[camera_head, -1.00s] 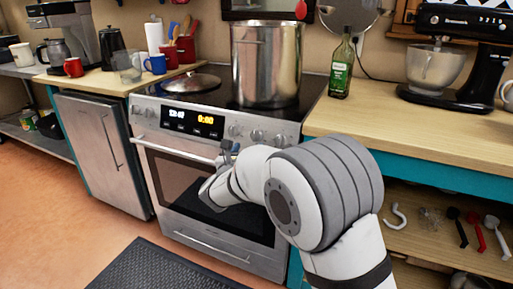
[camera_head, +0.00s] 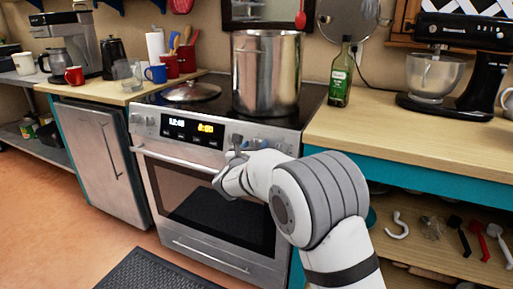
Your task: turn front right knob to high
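The steel stove (camera_head: 155,130) has a front control panel with knobs on both sides of a lit display (camera_head: 190,128). In the right-hand group, one knob (camera_head: 258,143) shows just above my arm. The knobs' settings cannot be read.
A tall steel pot (camera_head: 266,75) stands on the right of the cooktop, and a lid (camera_head: 190,91) lies at the left. A green bottle (camera_head: 340,80) stands on the right counter (camera_head: 400,130). The oven handle (camera_head: 175,157) runs below the panel. A dark mat (camera_head: 150,272) lies on the floor.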

